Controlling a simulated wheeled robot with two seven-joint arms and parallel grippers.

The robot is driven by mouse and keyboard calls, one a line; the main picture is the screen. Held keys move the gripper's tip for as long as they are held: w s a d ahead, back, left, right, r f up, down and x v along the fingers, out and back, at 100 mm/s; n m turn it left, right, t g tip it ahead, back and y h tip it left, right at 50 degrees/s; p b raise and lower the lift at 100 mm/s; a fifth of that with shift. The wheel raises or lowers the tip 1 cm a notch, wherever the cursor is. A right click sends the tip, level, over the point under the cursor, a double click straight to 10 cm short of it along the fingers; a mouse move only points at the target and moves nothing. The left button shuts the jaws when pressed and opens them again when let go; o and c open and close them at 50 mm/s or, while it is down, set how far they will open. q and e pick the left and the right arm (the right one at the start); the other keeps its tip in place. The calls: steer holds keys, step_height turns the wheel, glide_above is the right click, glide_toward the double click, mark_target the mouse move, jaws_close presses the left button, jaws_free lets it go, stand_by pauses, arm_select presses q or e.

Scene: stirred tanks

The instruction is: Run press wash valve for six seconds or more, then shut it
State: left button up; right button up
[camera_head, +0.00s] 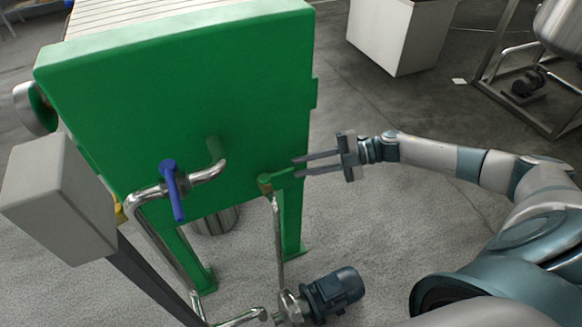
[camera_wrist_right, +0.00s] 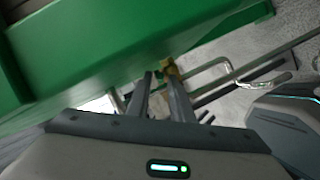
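A green press (camera_head: 180,100) fills the left half of the head view. A valve with a blue lever (camera_head: 172,190) sits on the bent metal pipe at its near end; the lever points down. A smaller brass valve with a green lever (camera_head: 281,180) tops a thin upright pipe at the press's lower right. No label shows which is the wash valve. My right gripper (camera_head: 296,167) is open, its fingertips beside the green lever's end. In the wrist view the brass valve body (camera_wrist_right: 169,68) lies just beyond the fingertips; whether the lever is between them is unclear. My left gripper is out of view.
A grey box (camera_head: 60,200) on a dark post stands at the left. A blue motor pump (camera_head: 332,292) sits on the floor below the valves. A white cabinet (camera_head: 395,35) and a metal frame stand behind. Open floor lies right of the press.

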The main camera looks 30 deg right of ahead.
mark_target(291, 167)
steer(key=shift+x, duration=2.05)
jaws_close()
